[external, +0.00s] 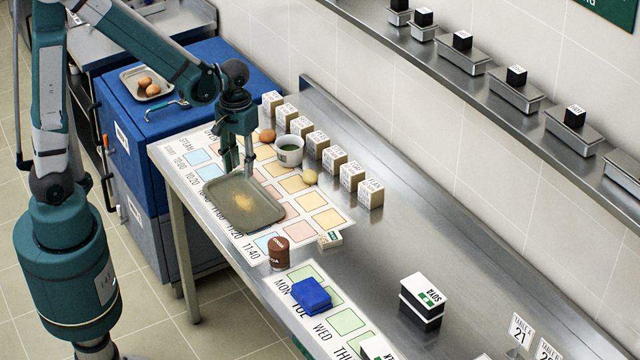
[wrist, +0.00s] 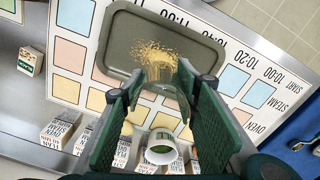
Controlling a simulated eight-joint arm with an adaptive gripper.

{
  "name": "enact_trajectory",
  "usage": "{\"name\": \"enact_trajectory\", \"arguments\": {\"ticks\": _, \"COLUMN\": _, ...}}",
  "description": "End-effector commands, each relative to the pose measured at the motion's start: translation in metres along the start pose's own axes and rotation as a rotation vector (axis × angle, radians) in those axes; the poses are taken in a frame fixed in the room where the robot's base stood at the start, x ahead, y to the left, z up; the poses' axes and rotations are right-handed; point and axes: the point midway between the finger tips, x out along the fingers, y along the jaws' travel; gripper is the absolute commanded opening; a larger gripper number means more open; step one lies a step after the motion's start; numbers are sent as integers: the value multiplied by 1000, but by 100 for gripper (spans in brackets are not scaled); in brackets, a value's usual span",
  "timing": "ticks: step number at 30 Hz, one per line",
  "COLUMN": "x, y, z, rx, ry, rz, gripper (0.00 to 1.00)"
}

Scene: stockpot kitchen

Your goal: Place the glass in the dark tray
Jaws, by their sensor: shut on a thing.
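The dark grey-green tray (external: 262,218) lies on the printed chart at the counter's left part, with golden crumbs (external: 243,202) on its floor. It also shows in the wrist view (wrist: 125,32). My gripper (external: 238,165) points down over the tray's back edge. In the wrist view, my gripper (wrist: 158,88) has its two green fingers apart around a clear, see-through glass (wrist: 163,97), with the crumbs beyond it. The glass is faint, and its base is hard to make out. I cannot tell whether it touches the tray.
A white cup with green contents (external: 289,151) stands behind the tray, near a row of labelled boxes (external: 333,160). A blue block (external: 312,295) lies farther front.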

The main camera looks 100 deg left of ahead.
Motion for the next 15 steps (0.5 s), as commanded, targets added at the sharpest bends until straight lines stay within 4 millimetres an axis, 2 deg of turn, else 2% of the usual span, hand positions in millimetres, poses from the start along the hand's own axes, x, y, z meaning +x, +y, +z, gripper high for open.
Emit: {"name": "enact_trajectory", "arguments": {"ticks": 15, "x": 50, "y": 0, "z": 0, "rx": 0, "ry": 0, "rz": 0, "gripper": 17}}
